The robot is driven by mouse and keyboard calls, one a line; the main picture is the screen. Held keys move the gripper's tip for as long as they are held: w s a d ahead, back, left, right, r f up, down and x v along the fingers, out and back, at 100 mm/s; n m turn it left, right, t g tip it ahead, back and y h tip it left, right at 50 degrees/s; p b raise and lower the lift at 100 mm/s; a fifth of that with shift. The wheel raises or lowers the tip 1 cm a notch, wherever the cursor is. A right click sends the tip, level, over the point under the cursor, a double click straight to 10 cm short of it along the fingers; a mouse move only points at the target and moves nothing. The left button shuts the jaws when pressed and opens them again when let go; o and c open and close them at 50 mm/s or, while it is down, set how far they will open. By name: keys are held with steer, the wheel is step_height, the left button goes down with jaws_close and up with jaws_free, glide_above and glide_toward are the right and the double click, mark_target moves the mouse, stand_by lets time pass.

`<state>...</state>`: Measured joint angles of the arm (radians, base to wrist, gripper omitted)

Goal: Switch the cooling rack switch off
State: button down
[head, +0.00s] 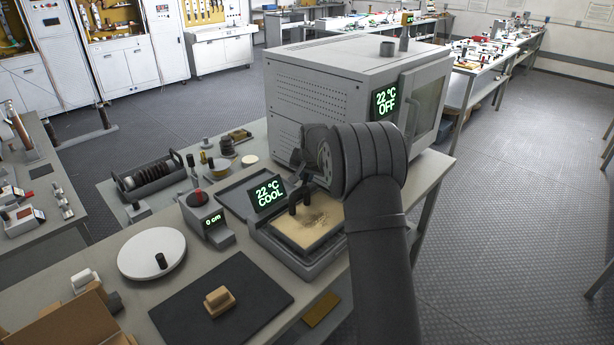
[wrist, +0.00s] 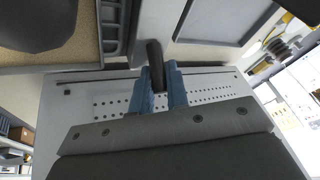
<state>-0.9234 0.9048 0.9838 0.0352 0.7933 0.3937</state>
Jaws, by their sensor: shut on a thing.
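The cooling rack (head: 285,252) is a grey base with a tan slab (head: 305,222) on it. Its green display (head: 268,192) reads 22 °C and COOL. In the wrist view, my gripper (wrist: 159,76) has its blue fingers shut around a black lever, the cooling rack switch (wrist: 154,52). The lever stands between the rack and a grey tray. In the head view, my gripper hangs over the far end of the rack. The switch cannot be made out there, hidden by my arm and gripper.
A large grey oven (head: 320,95), display reading OFF, stands close behind my gripper. A shallow grey tray (head: 232,197) lies left of the rack. A gauge reading 0 cm (head: 212,219), a white disc (head: 138,257) and a black mat (head: 185,318) are further left.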

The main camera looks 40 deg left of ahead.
steer(key=shift+s+r+t, duration=0.1)
steer(key=shift+s+t, duration=0.1)
steer(key=shift+t, duration=0.3)
steer(key=c, duration=1.4)
jaws_free()
steer(key=v, duration=1.7)
steer(key=shift+s, duration=0.15)
steer(key=shift+d+r, duration=0.1)
steer(key=shift+d, duration=0.05)
